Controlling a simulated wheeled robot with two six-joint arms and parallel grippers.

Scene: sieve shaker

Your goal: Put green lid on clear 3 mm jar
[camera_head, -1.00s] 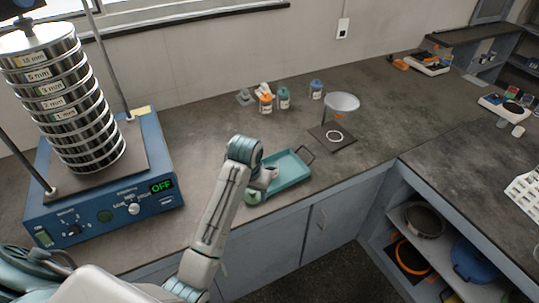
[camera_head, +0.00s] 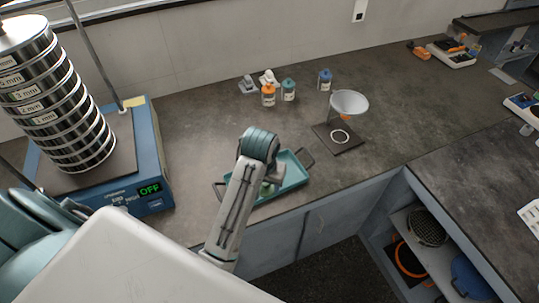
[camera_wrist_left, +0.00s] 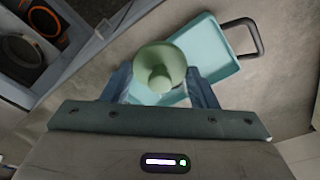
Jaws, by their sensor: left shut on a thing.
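The green lid (camera_wrist_left: 165,60), round with a knob, is between the fingers of my left gripper (camera_wrist_left: 160,84) in the left wrist view. My left gripper is shut on it. In the head view, the lid (camera_head: 267,188) shows only in part below my left wrist, in front of the teal tray (camera_head: 294,178). Small jars stand at the back of the bench: one orange (camera_head: 268,96), one teal-green (camera_head: 288,92) and one blue (camera_head: 325,81). Their labels are too small to read, so I cannot tell which is the 3 mm jar. My right gripper is not in view.
A funnel (camera_head: 349,102) stands on a dark base right of the jars. The sieve stack (camera_head: 62,118) on its blue shaker (camera_head: 151,150) is at the left. Small pale items (camera_head: 248,85) lie left of the jars. Bench around the tray is mostly clear.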

